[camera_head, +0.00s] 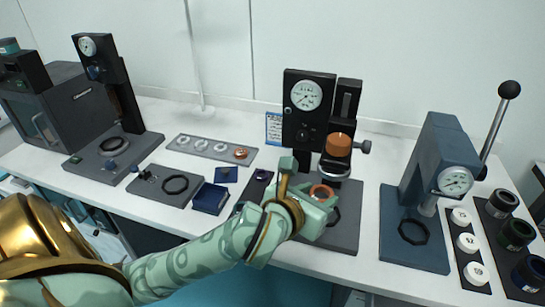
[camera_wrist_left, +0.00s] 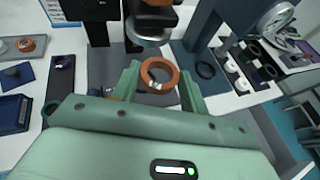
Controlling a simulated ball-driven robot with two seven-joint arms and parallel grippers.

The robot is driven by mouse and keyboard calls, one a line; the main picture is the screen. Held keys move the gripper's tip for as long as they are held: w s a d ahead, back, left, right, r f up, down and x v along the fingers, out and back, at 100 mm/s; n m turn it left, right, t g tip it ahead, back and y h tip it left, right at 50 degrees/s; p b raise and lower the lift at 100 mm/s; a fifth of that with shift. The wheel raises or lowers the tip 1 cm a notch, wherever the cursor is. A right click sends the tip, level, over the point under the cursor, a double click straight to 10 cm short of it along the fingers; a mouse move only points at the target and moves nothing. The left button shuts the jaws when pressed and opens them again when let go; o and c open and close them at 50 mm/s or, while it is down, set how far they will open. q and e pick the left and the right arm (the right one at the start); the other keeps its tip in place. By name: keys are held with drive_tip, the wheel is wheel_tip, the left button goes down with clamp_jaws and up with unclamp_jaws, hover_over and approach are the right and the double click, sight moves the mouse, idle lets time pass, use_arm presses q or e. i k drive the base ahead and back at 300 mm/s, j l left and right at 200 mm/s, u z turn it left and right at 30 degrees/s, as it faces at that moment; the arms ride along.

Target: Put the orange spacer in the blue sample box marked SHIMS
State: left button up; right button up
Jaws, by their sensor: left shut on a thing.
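The orange spacer (camera_head: 321,191) is a flat ring. My left gripper (camera_wrist_left: 160,80) is shut on it, with a finger on each side of the ring, above the dark base of the middle press. In the head view my left gripper (camera_head: 308,190) partly covers the ring. A small open dark blue box (camera_head: 211,199) stands left of my gripper, near the table's front; it also shows at the left of the left wrist view (camera_wrist_left: 14,113). Its marking cannot be read. A flat blue piece (camera_head: 226,174) lies behind it. My right gripper is not in view.
The middle press (camera_head: 305,115) rises just behind my gripper, with an orange cylinder (camera_head: 339,145) on it. A narrow dark strip (camera_head: 258,186) lies between box and gripper. A grey tray of rings (camera_head: 212,148) is behind the box. A blue lever press (camera_head: 432,180) stands right.

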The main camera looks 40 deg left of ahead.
sight(211, 199)
drive_tip(key=j+z, duration=0.3)
drive_tip(key=k+j+z, duration=0.25)
drive_tip(key=j, duration=0.25)
drive_tip(key=j+z, duration=0.3)
drive_tip(key=k+j, duration=0.1)
drive_tip(key=j, duration=0.65)
drive_tip(key=k+j+z, duration=0.1)
drive_tip(key=j, duration=0.25)
drive_tip(key=i, duration=0.15)
